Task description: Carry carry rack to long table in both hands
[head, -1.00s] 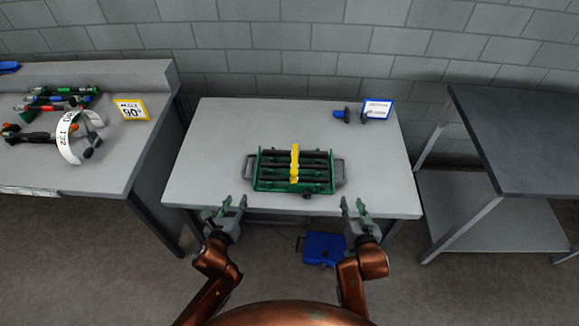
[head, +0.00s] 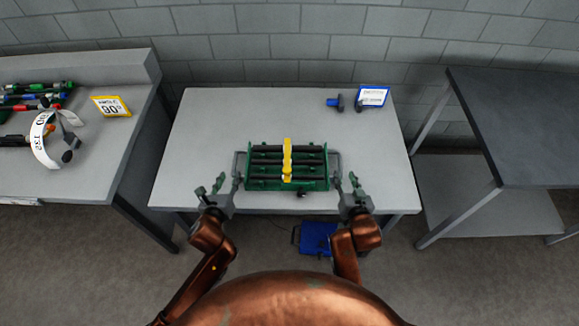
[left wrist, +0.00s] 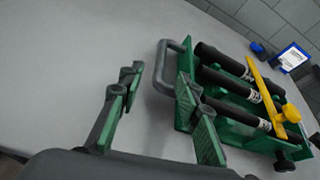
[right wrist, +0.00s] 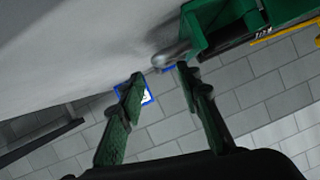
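The carry rack (head: 264,183) is a green frame with dark rods and a yellow bar across its middle. It rests on the grey table in front of me, with a grey handle at each end. My left gripper (head: 228,183) is open and empty by the left handle (left wrist: 160,72), which shows just beyond its fingertips in the left wrist view. My right gripper (head: 346,182) is open and empty by the right handle (right wrist: 172,54), just past its fingertips in the right wrist view. I cannot tell which surface is the long table.
The light table (head: 200,125) holds a blue tool (head: 335,102) and a blue-edged sign (head: 373,96) at the back. A left bench (head: 120,75) carries tools and a yellow sign (head: 110,106). A dark table (head: 520,125) with bare top stands right. A blue case (head: 318,238) lies below.

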